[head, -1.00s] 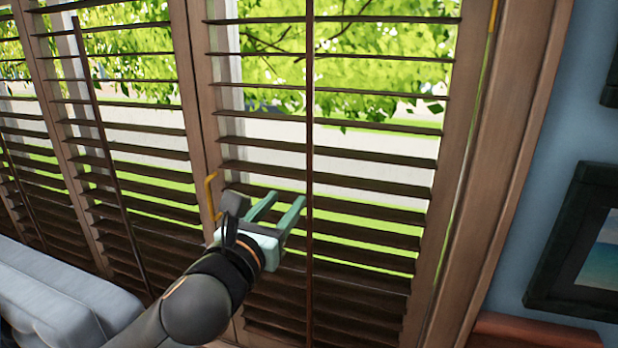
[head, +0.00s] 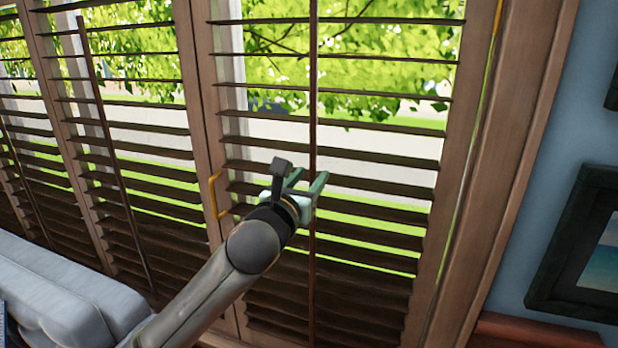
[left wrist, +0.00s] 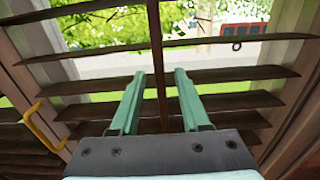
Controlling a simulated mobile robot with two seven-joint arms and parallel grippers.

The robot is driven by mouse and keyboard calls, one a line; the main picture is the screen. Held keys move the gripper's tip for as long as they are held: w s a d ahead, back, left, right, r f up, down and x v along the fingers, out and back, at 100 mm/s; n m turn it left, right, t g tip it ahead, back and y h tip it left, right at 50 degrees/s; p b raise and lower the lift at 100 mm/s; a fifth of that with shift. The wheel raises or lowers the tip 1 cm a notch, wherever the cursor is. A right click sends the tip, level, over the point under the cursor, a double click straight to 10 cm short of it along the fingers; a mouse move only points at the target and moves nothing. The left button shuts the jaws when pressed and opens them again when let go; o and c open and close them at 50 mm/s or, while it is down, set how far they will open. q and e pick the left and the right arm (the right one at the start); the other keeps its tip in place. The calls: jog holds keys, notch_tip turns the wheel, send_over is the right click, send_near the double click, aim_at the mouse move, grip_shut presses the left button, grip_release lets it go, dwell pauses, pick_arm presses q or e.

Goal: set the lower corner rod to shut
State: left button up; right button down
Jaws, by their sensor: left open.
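The corner rod is a thin dark vertical bar (head: 313,120) down the middle of the right-hand shutter panel. It also shows in the left wrist view (left wrist: 156,50), rising between the two fingers. My left gripper (head: 308,180) has pale green fingers and is open, one finger at each side of the rod in the wrist view (left wrist: 166,74). I cannot tell whether a finger touches the rod. The slats (head: 385,158) of this panel are tilted open, with daylight and greenery between them. My right gripper is not in view.
A yellow handle (head: 213,196) is on the panel's left stile, close to my left arm. More shutter panels (head: 130,130) continue to the left. A pale cushioned seat (head: 60,290) is at the lower left. A framed picture (head: 590,245) hangs on the blue wall at right.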

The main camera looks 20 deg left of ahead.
pick_arm(q)
jog(key=shift+c, duration=0.2)
grip_shut()
dwell(1.1)
